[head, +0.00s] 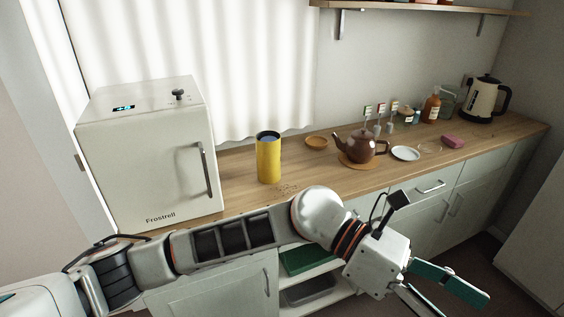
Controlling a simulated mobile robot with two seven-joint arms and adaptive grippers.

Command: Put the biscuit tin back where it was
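A tall yellow cylinder (269,160) with a dark top stands upright on the wooden counter, right of the white fridge; it may be the biscuit tin, but no label shows. No other thing in view is clearly a biscuit tin. My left arm reaches across the front of the counter from the left. My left gripper (452,304) is at the lower right, in front of the cabinets and well apart from the yellow cylinder. Its teal-padded fingers are spread, with nothing seen between them; one is cut by the frame's bottom edge. My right gripper is out of view.
The counter (330,182) holds a white fridge (150,160), small wooden bowl (317,142), brown teapot (360,146), white plate (405,153), pink sponge (453,141), bottles and kettle (484,100). Crumbs (289,188) lie beside the cylinder. An open cabinet below holds a green tray (305,259).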

